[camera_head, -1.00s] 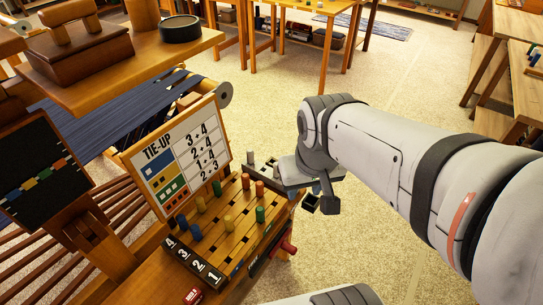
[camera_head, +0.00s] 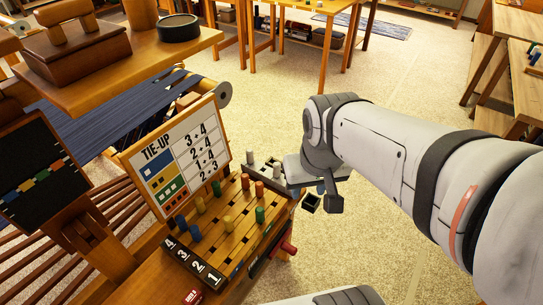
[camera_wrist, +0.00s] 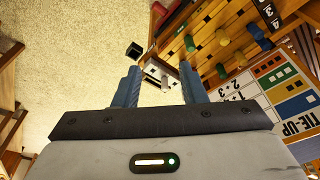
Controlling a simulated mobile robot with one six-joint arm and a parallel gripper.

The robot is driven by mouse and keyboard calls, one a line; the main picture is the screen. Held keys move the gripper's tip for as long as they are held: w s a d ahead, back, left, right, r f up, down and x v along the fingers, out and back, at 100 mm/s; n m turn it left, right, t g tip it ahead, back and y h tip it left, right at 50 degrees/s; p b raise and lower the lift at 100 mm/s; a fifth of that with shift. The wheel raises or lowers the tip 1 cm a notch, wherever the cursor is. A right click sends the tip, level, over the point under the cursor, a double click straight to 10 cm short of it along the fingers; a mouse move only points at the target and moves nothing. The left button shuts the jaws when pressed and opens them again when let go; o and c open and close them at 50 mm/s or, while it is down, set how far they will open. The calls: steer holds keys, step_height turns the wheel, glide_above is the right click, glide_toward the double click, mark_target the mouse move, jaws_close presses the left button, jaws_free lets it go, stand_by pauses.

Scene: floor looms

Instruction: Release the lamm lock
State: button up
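The wooden tie-up board (camera_head: 232,225) has slots numbered 1 to 4 and yellow, blue, green, orange and grey pegs. A red handle (camera_head: 288,247) sticks out of its right side; it also shows at the top of the wrist view (camera_wrist: 159,9). I cannot tell whether this handle is the lamm lock. My gripper (camera_head: 325,194) is at the board's far right corner, mostly hidden behind my wrist. In the wrist view, its two blue fingers (camera_wrist: 158,85) are apart. A pale grey peg on a dark-edged block (camera_wrist: 157,78) shows between and beyond them; no contact is visible.
The TIE-UP chart (camera_head: 178,158) stands upright behind the board. A small black open box (camera_head: 311,203) is beside the gripper. A red labelled part (camera_head: 193,297) is at the front edge. A wooden shelf (camera_head: 120,85) is at left. Open floor lies to the right.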

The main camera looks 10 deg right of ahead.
steer(key=w+d+f+m+b, duration=0.1)
steer(key=w+f+b, duration=0.1)
steer(key=f, duration=0.3)
steer(key=w+f+m+g+b, duration=0.1)
steer(key=w+f+m+b, duration=0.1)
steer(key=f+b, duration=0.3)
steer(key=w+d+f+m+g+b, duration=0.1)
steer(key=w+f+b, duration=0.2)
steer(key=w+f, duration=0.1)
steer(key=shift+d+f+y, duration=0.3)
steer(key=shift+d+f, duration=0.05)
steer(key=shift+f, duration=0.2)
jaws_close()
steer(key=w+d+f+m+g+b, duration=0.1)
steer(key=w+f+b, duration=0.1)
steer(key=f, duration=0.4)
steer(key=w+d+f+m+y+b, duration=0.1)
steer(key=w+d+f+m+b, duration=0.1)
steer(key=f+b, duration=0.2)
steer(key=w+d+f+m+g+b, duration=0.1)
steer(key=w+f+m+b, duration=0.1)
steer(key=f, duration=0.6)
steer(key=shift+w+d+f+g+y+b, duration=0.15)
steer(key=shift+w+d+g+y+b, duration=0.25)
steer(key=shift+b, duration=0.45)
steer(key=shift+a, duration=0.15)
